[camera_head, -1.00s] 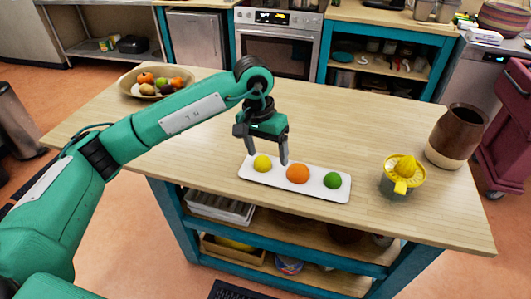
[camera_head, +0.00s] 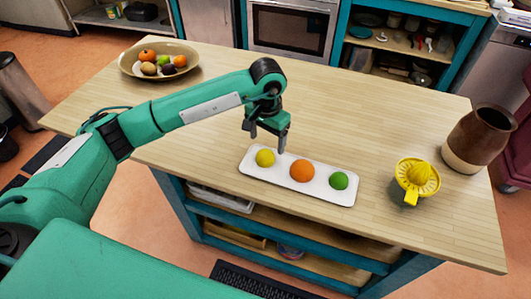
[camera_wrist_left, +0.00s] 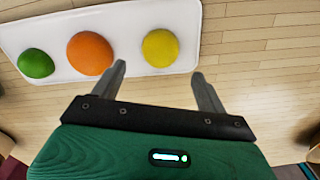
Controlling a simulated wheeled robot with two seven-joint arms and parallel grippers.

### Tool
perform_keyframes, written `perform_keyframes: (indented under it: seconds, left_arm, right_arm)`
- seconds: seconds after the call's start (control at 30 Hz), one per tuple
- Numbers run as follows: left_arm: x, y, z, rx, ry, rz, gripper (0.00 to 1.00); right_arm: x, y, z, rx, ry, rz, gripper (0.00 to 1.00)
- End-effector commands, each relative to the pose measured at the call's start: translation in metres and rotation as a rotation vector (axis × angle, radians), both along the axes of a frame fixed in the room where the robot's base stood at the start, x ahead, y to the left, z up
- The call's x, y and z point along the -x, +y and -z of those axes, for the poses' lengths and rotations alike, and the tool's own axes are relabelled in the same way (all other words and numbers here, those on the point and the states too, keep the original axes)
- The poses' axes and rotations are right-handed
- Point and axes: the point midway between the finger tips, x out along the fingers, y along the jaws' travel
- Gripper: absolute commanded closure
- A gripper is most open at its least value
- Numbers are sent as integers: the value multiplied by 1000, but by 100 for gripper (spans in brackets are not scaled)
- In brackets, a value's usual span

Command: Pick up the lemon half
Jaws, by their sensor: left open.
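The yellow lemon half (camera_head: 265,158) lies dome up at the left end of a white tray (camera_head: 326,195) on the wooden island. An orange half (camera_head: 302,171) is in the tray's middle and a green lime half (camera_head: 340,181) at its right end. My left gripper (camera_head: 268,142) is open and empty, above the island close to the lemon half. In the left wrist view the lemon half (camera_wrist_left: 160,48) lies ahead of the two fingers (camera_wrist_left: 160,82), between their lines but apart from them. My right gripper is not in view.
A yellow citrus juicer (camera_head: 417,178) and a brown-and-cream jug (camera_head: 478,140) stand on the right of the island (camera_head: 390,120). A fruit bowl (camera_head: 135,70) stands at the back left. The wood behind the tray is clear.

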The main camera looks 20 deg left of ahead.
Motion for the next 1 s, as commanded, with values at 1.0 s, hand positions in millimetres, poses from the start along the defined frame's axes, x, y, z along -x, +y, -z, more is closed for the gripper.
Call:
perform_keyframes:
  seconds: [1.0]
  left_arm:
    - [8, 2, 54, 1, -2, 0, 54]
  right_arm:
    - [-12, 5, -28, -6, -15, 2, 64]
